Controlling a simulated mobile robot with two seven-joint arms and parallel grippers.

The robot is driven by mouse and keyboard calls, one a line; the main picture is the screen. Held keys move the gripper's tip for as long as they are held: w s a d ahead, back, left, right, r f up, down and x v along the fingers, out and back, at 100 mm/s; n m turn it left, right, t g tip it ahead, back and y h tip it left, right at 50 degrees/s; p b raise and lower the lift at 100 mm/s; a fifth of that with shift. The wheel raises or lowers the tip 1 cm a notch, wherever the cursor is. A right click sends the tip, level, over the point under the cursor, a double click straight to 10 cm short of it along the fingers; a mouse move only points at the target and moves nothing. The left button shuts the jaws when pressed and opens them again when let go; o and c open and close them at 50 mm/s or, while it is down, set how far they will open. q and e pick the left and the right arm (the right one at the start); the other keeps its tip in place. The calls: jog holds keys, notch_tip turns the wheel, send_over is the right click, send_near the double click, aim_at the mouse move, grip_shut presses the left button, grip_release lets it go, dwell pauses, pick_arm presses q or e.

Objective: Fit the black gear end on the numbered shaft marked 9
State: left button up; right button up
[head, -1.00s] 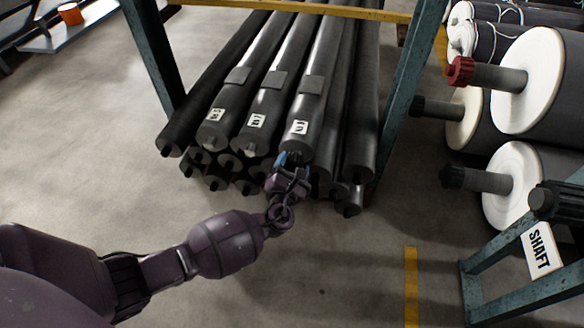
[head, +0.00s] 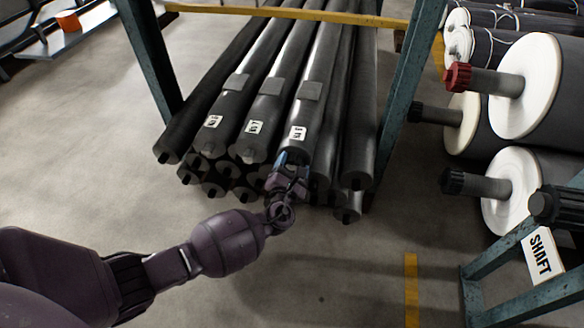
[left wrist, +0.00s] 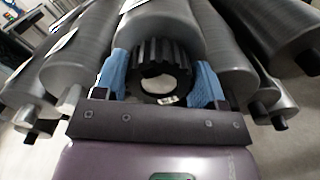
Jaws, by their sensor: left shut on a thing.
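My left gripper (head: 284,168) is at the front end of the rightmost labelled shaft (head: 317,95). In the left wrist view its blue fingers (left wrist: 164,82) are shut on the black gear end (left wrist: 150,50), a toothed ring with a pale centre. The gear end is right in front of the end of a grey shaft (left wrist: 162,22), roughly in line with it. I cannot tell whether it is around the shaft's tip or only close to it. The label (head: 298,133) on this shaft is too small to read surely. My right gripper is not in view.
Other grey shafts lie stacked on both sides and below, two with white labels (head: 254,127). Blue-green rack posts (head: 150,60) flank the stack. Large white-ended rolls (head: 526,85) and a SHAFT sign (head: 542,254) are on the right. The floor in front is clear.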

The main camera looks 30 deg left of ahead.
pick_arm(q)
jog(key=shift+w, duration=0.15)
jog(key=o, duration=1.3)
jog(key=shift+s, duration=0.2)
jog(key=p+v, duration=0.3)
jog(key=v, duration=0.7)
jog(key=shift+s, duration=0.3)
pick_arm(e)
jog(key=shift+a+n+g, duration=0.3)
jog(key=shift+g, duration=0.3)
pick_arm(q)
jog(key=shift+r, duration=0.1)
